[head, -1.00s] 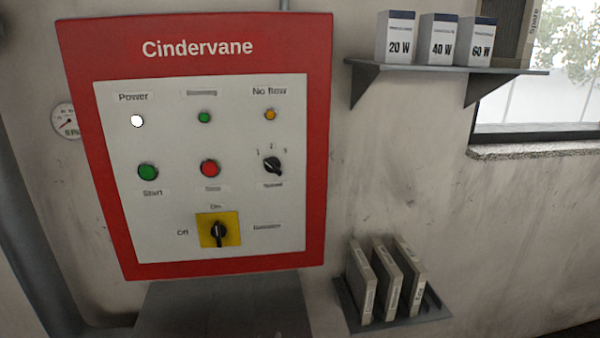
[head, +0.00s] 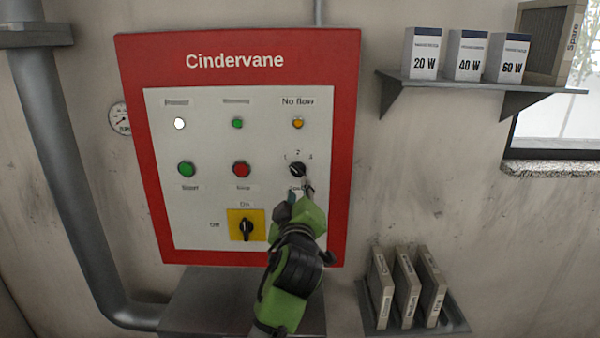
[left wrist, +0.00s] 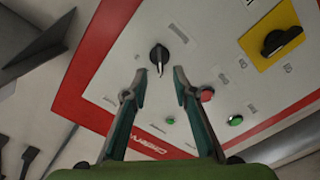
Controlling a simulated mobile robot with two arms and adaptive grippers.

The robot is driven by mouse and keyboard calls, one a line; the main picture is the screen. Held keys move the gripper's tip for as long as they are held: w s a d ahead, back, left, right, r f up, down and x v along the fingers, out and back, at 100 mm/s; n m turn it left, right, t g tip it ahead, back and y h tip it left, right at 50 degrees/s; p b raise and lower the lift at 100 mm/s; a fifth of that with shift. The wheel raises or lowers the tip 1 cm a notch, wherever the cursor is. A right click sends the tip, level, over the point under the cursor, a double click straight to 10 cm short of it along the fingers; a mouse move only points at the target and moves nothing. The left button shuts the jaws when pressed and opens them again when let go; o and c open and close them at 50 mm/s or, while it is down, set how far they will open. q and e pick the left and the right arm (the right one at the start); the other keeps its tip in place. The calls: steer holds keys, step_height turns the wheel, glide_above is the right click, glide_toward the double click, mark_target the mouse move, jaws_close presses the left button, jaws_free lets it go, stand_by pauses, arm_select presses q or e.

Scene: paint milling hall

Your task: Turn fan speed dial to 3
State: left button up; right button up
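The fan speed dial (head: 297,169) is a small black knob at the right of the white panel, with marks 1, 2 and 3 above it. Its white line appears to point up-left, towards 1. My left gripper (head: 301,190) is just below the dial in the head view and hides part of its label. In the left wrist view, the two fingers (left wrist: 159,75) are spread open and empty. The dial (left wrist: 159,54) shows just beyond the gap between the fingertips, apparently not touched. My right gripper is not in view.
Close to the dial are the red stop button (head: 241,170), the amber No flow lamp (head: 298,123) and the yellow-backed rotary switch (head: 246,225). A shelf (head: 480,84) with boxes and a rack (head: 456,321) of panels are on the right. The wall between them is clear.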

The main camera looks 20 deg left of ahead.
mark_target(299, 175)
arm_select(q)
steer(key=p+x, duration=0.2)
steer(key=x, duration=0.5)
steer(key=shift+w+p, duration=0.3)
steer(key=shift+w, duration=0.05)
jaws_close()
steer(key=shift+f, duration=0.1)
